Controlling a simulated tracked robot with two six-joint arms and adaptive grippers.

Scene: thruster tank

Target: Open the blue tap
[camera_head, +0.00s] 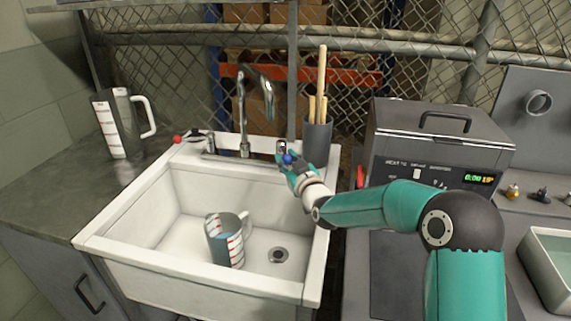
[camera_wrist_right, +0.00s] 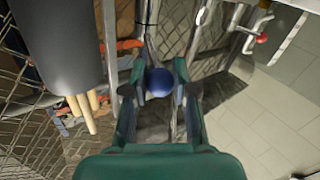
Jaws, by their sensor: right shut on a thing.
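The blue tap's ball knob (camera_head: 288,159) is at the right of the sink's back rim. My right gripper (camera_head: 287,164) is shut on it. In the right wrist view the blue knob (camera_wrist_right: 160,82) sits between the two fingertips of my right gripper (camera_wrist_right: 159,88). The curved metal spout (camera_head: 255,95) rises from the back of the white sink (camera_head: 140,205). I cannot make out any water running from it. My left gripper is not in view.
A red tap knob (camera_head: 177,139) is at the sink's back left. A measuring jug (camera_head: 218,240) with bluish liquid stands in the basin, and another jug (camera_head: 117,125) on the left counter. A dark holder with wooden sticks (camera_head: 317,138) stands close behind my right gripper. A heater box (camera_head: 435,145) is to the right.

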